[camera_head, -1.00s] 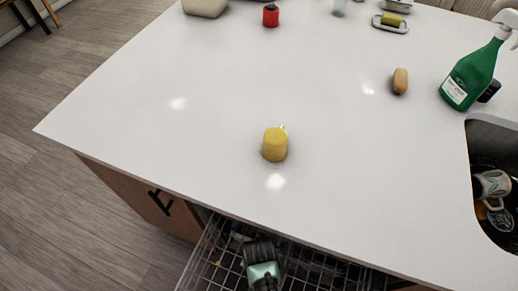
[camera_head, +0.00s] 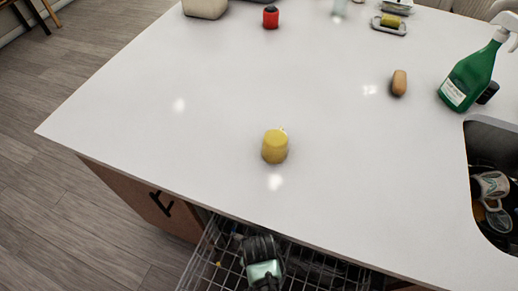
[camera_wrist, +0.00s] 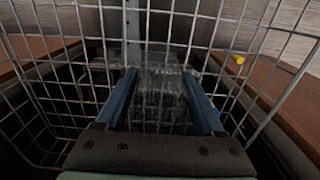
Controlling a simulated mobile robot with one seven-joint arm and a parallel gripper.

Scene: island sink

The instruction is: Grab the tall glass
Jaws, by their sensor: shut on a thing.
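My gripper (camera_wrist: 159,75) shows in the wrist view with its two blue fingers on either side of a clear, ribbed tall glass (camera_wrist: 158,92). It is shut on the glass inside a wire dish rack. The glass is see-through and dim, so its exact outline and base are hard to make out. In the head view, part of my dark and mint-coloured arm end reaches down into the rack, and the fingers and glass are hidden.
The wire rack (camera_head: 205,262) is pulled out below the white counter (camera_head: 330,180), whose front edge overhangs it. Rack wires surround my gripper closely. A yellow cylinder (camera_head: 275,147), a brown oblong item (camera_head: 399,83), a green spray bottle (camera_head: 470,78) and a sink (camera_head: 492,130) are above.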

